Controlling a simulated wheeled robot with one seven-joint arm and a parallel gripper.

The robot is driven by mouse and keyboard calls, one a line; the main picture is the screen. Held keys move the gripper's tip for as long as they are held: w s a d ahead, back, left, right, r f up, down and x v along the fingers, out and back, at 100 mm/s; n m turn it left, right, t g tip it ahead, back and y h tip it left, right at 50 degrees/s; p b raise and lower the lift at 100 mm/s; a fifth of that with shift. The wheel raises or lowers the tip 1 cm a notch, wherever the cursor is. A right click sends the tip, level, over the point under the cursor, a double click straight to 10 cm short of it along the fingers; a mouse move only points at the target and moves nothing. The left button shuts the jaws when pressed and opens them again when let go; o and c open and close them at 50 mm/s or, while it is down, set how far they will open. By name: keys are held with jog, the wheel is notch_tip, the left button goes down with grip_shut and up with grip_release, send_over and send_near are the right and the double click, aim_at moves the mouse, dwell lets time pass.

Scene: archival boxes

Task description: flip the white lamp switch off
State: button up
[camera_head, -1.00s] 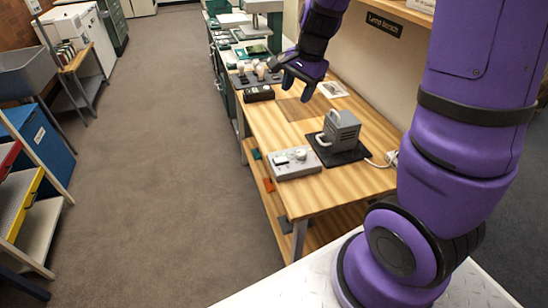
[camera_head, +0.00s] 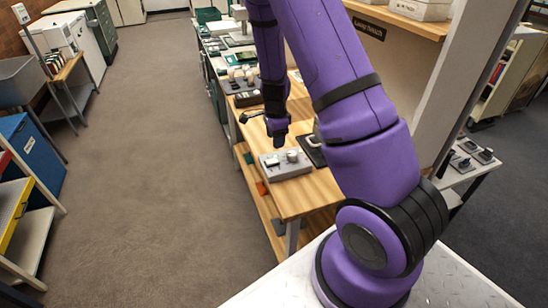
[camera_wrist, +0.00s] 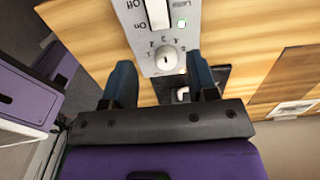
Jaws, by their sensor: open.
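A grey control box (camera_head: 288,166) sits near the front edge of the wooden bench; it also fills the top of the wrist view (camera_wrist: 147,40). In the head view my gripper (camera_head: 277,138) hangs over the box.
A black mat (camera_head: 313,152) lies right of the box; my arm hides most of what stands there. Wooden bench top (camera_head: 302,195) is bare in front. Small items (camera_head: 243,77) stand farther back. The grey floor (camera_head: 150,150) at left is clear.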

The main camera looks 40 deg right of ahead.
aim_at(275, 160)
notch_tip(275, 160, down, 9)
jog(key=shift+r, duration=0.1)
dwell(0.4)
